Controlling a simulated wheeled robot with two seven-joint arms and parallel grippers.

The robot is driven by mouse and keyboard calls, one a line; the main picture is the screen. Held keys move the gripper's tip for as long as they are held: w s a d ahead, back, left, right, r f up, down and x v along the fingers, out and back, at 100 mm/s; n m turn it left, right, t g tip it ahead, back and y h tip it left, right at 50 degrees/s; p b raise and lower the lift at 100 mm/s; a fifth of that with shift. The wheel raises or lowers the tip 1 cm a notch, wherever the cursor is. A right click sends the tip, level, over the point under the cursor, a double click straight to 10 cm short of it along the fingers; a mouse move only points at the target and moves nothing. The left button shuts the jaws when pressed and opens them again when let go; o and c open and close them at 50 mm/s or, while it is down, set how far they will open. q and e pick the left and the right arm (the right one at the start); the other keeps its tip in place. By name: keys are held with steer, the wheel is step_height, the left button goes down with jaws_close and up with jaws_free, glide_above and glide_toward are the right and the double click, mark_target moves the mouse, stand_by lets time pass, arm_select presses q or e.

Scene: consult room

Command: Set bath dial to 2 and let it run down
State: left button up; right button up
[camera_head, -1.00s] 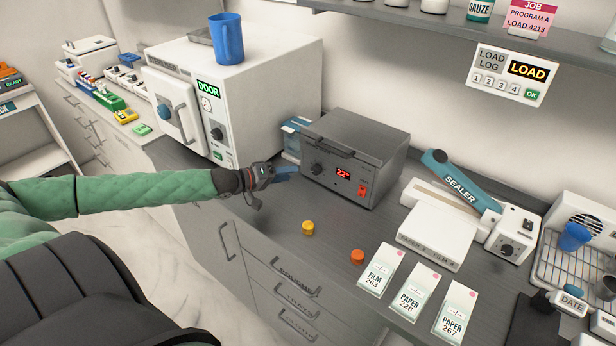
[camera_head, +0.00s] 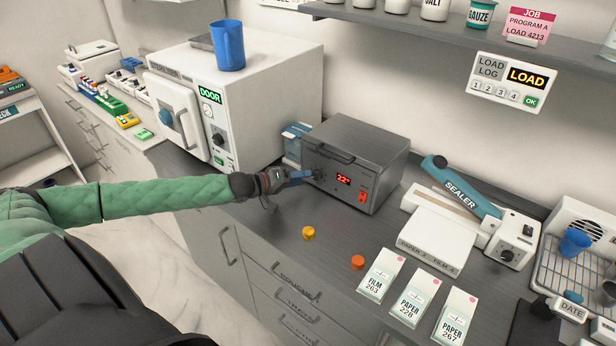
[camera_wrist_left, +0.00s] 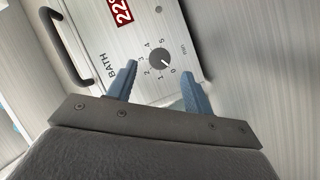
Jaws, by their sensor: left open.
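The bath (camera_head: 350,160) is a grey metal box with a lid handle, a red display reading about 22 and a red switch (camera_head: 362,197). Its dial (camera_wrist_left: 161,60), a dark knob with marks from 0 to 5 min, shows in the left wrist view; its pointer seems to be at 0. My left gripper (camera_head: 308,176) has blue fingers and is open in front of the bath. In the left wrist view my fingers (camera_wrist_left: 160,90) stand apart, one on each side below the dial, not closed on it. My right gripper is not in view.
A white steriliser (camera_head: 265,100) with a blue mug (camera_head: 228,46) on top stands left of the bath. A sealer (camera_head: 450,225) stands right. Yellow (camera_head: 308,233) and orange (camera_head: 357,262) caps and several labelled packs (camera_head: 411,300) lie on the counter in front.

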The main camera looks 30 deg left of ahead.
mark_target(314, 177)
arm_select(q)
steer(key=shift+p+x, duration=0.3)
steer(key=shift+x, duration=0.6)
steer(key=shift+w+d+f, duration=0.1)
steer(key=shift+w+d, duration=0.2)
steer(key=shift+w, duration=0.25)
steer(key=shift+w+d, duration=0.1)
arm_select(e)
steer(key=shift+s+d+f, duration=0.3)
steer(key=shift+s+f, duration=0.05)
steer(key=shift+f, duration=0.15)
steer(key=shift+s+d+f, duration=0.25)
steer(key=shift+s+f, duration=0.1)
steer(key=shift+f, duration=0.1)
